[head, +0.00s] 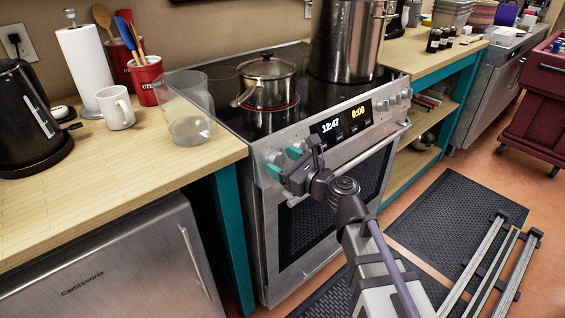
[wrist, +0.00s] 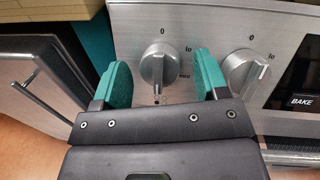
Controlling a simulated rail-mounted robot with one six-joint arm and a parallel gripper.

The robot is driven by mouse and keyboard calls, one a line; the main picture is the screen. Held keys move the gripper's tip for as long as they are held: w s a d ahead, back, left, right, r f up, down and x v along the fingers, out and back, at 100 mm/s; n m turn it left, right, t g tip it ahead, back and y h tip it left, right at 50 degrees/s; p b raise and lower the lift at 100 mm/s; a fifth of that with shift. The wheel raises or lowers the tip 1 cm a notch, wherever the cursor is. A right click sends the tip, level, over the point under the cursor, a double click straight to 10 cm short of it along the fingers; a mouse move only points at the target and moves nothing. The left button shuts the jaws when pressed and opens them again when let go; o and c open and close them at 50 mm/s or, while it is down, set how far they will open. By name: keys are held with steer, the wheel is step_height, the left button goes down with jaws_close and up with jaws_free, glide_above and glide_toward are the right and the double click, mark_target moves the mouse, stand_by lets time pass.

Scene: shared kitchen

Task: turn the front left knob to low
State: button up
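The stove (head: 262,205) has two knobs on the left of its front panel. In the wrist view the leftmost knob (wrist: 159,64) has its grip bar roughly upright, with a 0 mark above it and "lo" and "med" marks to its right. My gripper (wrist: 162,80) is open, its green fingers on either side of this knob with visible gaps. In the head view my gripper (head: 284,163) is at the left end of the panel and partly covers the knobs. A lidded saucepan (head: 268,82) sits on a front left burner that glows red.
The second knob (wrist: 246,70) is just right of the right finger. A large stockpot (head: 343,42) stands on the cooktop. A clear pitcher (head: 188,105) and a white mug (head: 117,108) stand on the left counter. The oven handle (head: 350,160) runs below the panel.

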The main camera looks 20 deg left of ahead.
steer(key=c, duration=0.9)
